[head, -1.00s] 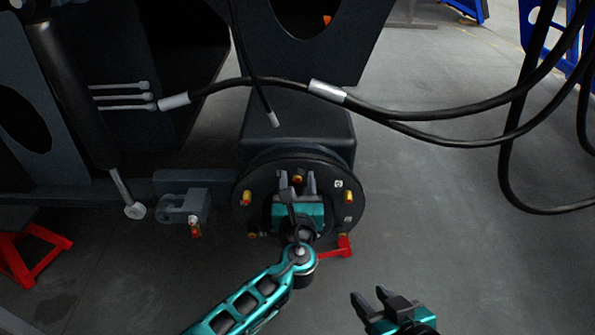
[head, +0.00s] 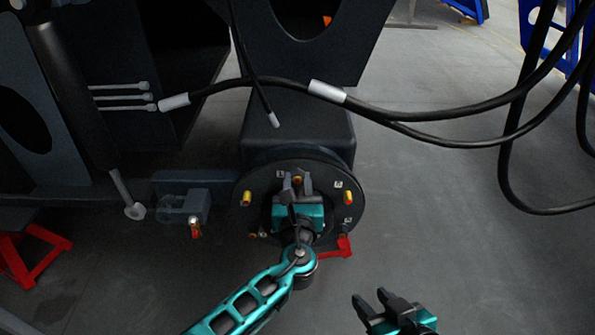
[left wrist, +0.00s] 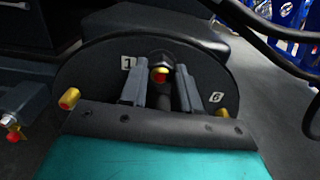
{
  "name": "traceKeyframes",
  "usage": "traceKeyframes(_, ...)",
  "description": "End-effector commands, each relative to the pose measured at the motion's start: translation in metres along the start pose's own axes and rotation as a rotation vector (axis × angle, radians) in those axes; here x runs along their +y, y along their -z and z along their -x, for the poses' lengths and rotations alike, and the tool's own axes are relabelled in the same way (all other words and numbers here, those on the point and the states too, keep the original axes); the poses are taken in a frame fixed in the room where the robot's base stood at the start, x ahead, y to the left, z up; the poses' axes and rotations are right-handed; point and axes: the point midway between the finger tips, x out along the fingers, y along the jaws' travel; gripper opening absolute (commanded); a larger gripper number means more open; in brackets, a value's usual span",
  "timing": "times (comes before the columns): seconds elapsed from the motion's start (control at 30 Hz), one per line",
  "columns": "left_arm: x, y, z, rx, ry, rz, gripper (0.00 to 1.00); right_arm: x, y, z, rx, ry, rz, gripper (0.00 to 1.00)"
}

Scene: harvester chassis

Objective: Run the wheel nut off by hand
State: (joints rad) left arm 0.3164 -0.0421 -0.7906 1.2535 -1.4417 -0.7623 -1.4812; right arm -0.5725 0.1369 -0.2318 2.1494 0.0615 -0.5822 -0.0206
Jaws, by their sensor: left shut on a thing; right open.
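The round dark hub flange (head: 258,212) faces me, with several yellow-tipped studs round its face. In the left wrist view a dark wheel nut (left wrist: 161,60) sits at the top of the flange (left wrist: 95,75), round a stud with a yellow and red tip (left wrist: 160,76). It lies between the number plates 1 and 6. My left gripper (head: 297,184) reaches in from below and is shut on the nut; its fingers (left wrist: 161,90) flank it and partly hide it. My right gripper (head: 371,300) is open and empty, low and right of the flange.
A black hose (head: 430,112) crosses above and right of the flange. A grey bracket (head: 183,205) stands left of it. A red piece (head: 344,247) shows at its lower right. A red stand (head: 40,250) is at far left.

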Motion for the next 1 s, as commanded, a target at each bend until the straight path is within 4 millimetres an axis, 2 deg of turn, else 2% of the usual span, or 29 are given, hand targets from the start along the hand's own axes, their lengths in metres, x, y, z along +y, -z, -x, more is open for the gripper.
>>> traceKeyframes(0.17, 0.0, -0.001, 0.001, 0.0, 0.0, 0.001, 0.0, -0.001, 0.0, 0.002, -0.004, 0.001, 0.0, 0.43)
traceKeyframes(0.27, 0.0, 0.004, 0.002, 0.0, -0.001, 0.062, 0.0, 0.0, -0.005, -0.002, 0.0, 0.001, 0.0, 0.43)
traceKeyframes(0.37, 0.0, 0.005, 0.003, 0.0, 0.0, 0.227, 0.0, 0.0, -0.014, -0.008, 0.004, 0.002, 0.0, 0.43)
traceKeyframes(0.43, 0.0, 0.001, 0.003, 0.001, 0.0, 0.327, 0.0, 0.0, -0.012, -0.006, -0.002, 0.002, 0.0, 0.43)
traceKeyframes(1.0, -0.001, 0.002, 0.005, 0.004, -0.003, 1.109, 0.0, 0.0, -0.009, -0.007, 0.004, 0.003, 0.002, 0.43)
